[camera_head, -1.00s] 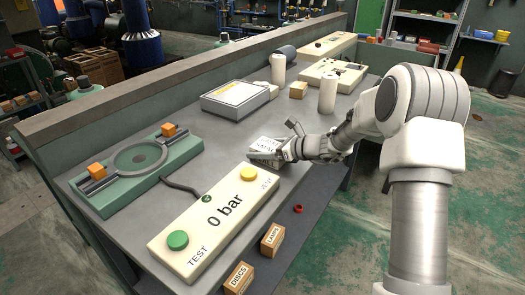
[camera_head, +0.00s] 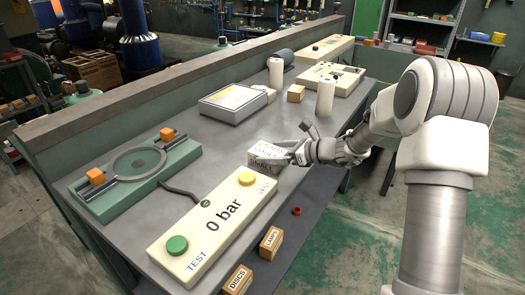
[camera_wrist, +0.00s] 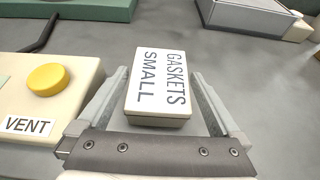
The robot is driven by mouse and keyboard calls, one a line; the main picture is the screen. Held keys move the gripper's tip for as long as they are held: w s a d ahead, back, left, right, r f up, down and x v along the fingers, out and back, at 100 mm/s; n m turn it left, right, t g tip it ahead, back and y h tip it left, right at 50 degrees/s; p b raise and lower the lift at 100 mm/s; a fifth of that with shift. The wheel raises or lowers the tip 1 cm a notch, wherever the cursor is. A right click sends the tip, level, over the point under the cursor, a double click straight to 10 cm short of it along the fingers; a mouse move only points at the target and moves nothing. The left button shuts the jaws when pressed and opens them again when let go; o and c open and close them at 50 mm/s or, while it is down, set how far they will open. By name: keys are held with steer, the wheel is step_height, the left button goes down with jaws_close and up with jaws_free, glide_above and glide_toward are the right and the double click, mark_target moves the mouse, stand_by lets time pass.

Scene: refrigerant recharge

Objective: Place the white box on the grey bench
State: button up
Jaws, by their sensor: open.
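The white box (camera_head: 266,156), labelled "SMALL GASKETS", rests on the grey bench (camera_head: 228,144), just behind the VENT end of the test panel. In the wrist view the white box (camera_wrist: 158,86) lies between my two fingers, with a small gap showing on each side. My gripper (camera_head: 284,153) is open around the box, low over the bench top. In the wrist view my gripper's fingers (camera_wrist: 160,98) stand on the left and right of it. The far sides of the box are partly hidden in the head view.
The cream test panel (camera_head: 214,221) reads "0 bar" and has a yellow VENT button (camera_wrist: 50,79) close to my left finger. A green fixture (camera_head: 137,170), a grey scale (camera_head: 232,102) and white cylinders (camera_head: 325,97) stand around. Bare bench lies between them.

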steer(key=p+v, duration=0.1)
steer(key=v, duration=0.6)
steer(key=s+a+r+n+g+h, duration=0.2)
steer(key=s+r+n, duration=0.2)
steer(key=s+n, duration=0.4)
steer(key=s+a+r+n+g+h, duration=0.2)
steer(key=s+r+n, duration=0.25)
steer(key=s, duration=0.55)
steer(key=s+d+r+n+t+h, duration=0.1)
steer(key=s+d+n+h, duration=0.2)
steer(key=s+n, duration=0.3)
steer(key=s+d+r+n+t+h, duration=0.1)
steer(key=s+d+n+h, duration=0.3)
steer(key=s, duration=0.5)
steer(key=shift+d+r+n, duration=0.45)
steer(key=shift+d+n, duration=0.45)
steer(key=shift+n, duration=0.25)
